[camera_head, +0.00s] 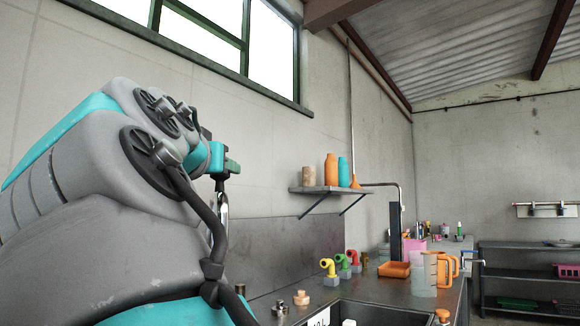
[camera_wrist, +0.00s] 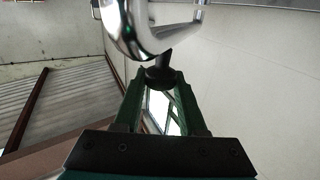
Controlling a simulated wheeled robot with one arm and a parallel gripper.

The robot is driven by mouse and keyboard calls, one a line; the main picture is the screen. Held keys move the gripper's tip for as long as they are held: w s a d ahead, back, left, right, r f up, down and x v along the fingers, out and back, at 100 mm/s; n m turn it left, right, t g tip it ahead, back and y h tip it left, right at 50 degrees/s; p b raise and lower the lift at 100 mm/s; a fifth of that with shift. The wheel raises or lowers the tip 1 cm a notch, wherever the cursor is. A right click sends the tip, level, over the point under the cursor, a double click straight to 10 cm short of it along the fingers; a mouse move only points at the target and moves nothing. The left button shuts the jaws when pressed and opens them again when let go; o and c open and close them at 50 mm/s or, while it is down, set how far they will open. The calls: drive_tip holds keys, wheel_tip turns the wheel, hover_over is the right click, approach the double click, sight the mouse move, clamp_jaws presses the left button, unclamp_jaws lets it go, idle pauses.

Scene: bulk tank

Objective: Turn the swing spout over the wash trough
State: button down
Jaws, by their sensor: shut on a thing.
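My gripper (camera_head: 229,166) is high at the left of the head view, beside the wall. In the wrist view its green fingers (camera_wrist: 160,84) are shut on a black knob (camera_wrist: 161,76). The knob joins a bent, shiny chrome tube, which looks like the swing spout (camera_wrist: 140,35). In the head view a short upright piece of that spout (camera_head: 222,204) shows under my gripper; my arm hides the rest. A dark sunken basin, likely the wash trough (camera_head: 372,311), lies in the counter at the bottom, partly cut off by the picture edge.
Yellow, green and red elbow fittings (camera_head: 344,264) stand behind the basin. A wall shelf (camera_head: 328,189) holds bottles. Brass fittings (camera_head: 301,298) sit left of the basin.

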drive_tip(key=shift+a+f, duration=0.1)
drive_tip(key=shift+f, duration=0.3)
drive_tip(key=c, duration=0.8)
unclamp_jaws()
drive_tip(key=shift+w, duration=0.1)
drive_tip(key=o, duration=0.3)
drive_tip(key=shift+r, duration=0.2)
